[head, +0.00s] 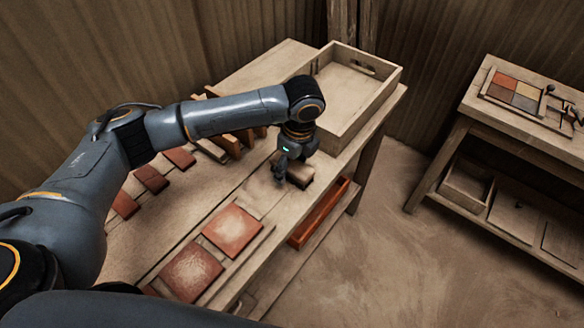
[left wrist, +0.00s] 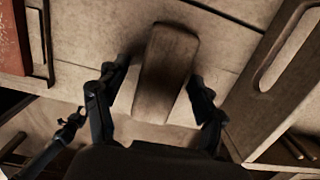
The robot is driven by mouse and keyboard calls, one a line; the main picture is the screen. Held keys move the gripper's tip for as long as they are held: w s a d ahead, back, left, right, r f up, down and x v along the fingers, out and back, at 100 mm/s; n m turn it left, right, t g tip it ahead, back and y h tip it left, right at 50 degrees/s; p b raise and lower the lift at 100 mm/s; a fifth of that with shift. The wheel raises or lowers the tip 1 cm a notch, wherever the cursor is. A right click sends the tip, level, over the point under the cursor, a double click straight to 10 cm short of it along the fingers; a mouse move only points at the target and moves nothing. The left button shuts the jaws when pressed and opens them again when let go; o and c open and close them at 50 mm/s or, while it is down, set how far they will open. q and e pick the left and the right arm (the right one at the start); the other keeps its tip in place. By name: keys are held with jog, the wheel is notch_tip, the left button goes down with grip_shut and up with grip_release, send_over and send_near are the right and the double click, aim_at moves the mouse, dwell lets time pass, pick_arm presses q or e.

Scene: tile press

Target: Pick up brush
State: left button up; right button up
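The brush (head: 301,175) is a brown wooden block with a rounded end, lying on the wooden workbench (head: 245,82) near its front edge. My left gripper (head: 289,172) is right above and beside it and hides part of it. In the left wrist view the brush (left wrist: 168,62) lies between the two dark fingers of my left gripper (left wrist: 158,74). The fingers are spread, one on each side, with a visible gap on the left side. Whether the right finger touches the brush is hard to tell. My right gripper is not in view.
A wooden tray (head: 391,85) stands behind the gripper. Two reddish tiles (head: 234,229) lie on the bench's near part, with smaller dark red tiles (head: 151,178) and wooden slats beyond. An orange-red tray (head: 318,214) sits below the front edge. A second table (head: 478,103) stands right across open floor.

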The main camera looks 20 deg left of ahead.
pick_arm(q)
jog(key=c, duration=1.2)
jog(key=shift+r, duration=0.1)
jog(key=shift+r, duration=0.2)
notch_tip(320, 180, up, 2)
jog(key=shift+w+b, duration=0.1)
jog(key=shift+b, duration=0.25)
jog(key=s+d+r, duration=0.1)
jog(key=s+r, duration=0.9)
jog(key=s, duration=0.4)
jog(key=shift+d+r, duration=0.2)
jog(key=shift+r, duration=0.05)
